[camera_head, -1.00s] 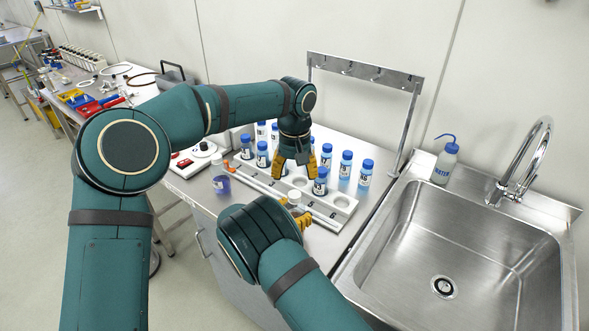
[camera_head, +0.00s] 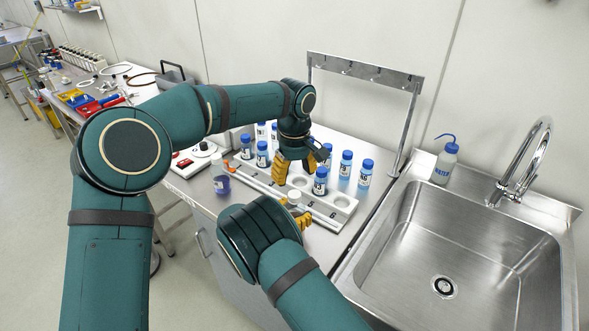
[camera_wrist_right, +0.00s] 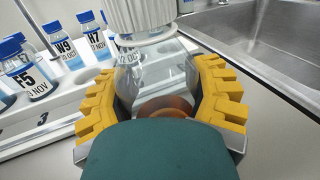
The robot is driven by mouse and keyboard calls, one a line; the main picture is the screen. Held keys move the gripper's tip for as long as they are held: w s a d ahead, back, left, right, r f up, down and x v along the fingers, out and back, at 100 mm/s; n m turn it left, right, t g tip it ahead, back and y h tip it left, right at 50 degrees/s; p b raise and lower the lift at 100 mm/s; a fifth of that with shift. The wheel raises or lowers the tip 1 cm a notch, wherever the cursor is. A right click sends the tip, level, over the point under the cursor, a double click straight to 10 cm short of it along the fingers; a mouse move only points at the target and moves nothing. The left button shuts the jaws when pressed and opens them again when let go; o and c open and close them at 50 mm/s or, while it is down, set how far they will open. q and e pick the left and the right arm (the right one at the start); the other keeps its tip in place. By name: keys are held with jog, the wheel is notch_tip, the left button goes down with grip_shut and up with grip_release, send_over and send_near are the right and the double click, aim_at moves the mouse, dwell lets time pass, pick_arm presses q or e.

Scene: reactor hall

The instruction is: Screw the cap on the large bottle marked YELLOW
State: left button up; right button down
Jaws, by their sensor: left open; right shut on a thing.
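My right gripper (camera_wrist_right: 165,105) is shut around a clear bottle (camera_wrist_right: 150,75) with orange-brown liquid low inside. A white ribbed cap (camera_wrist_right: 155,16) is at the bottle's mouth, with a pale ring under it; I cannot tell how tightly it sits. In the head view the white cap (camera_head: 294,197) shows above my right gripper (camera_head: 298,218), whose hand hides most of the bottle. No word YELLOW is readable. My left gripper (camera_head: 302,166) is open and empty, pointing down behind and above the white cap, apart from it, among the blue-capped bottles.
A white rack (camera_head: 343,202) holds several blue-capped bottles (camera_head: 320,180) close around my left gripper. A bottle with purple liquid (camera_head: 221,184) stands left of the rack. A sink (camera_head: 440,240) and a WATER wash bottle (camera_head: 446,163) are at the right. A metal hook frame (camera_head: 365,72) stands behind.

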aim_at(294, 194)
pick_arm(q)
jog(key=shift+f, duration=3.6)
jog(key=shift+c, duration=0.2)
grip_shut()
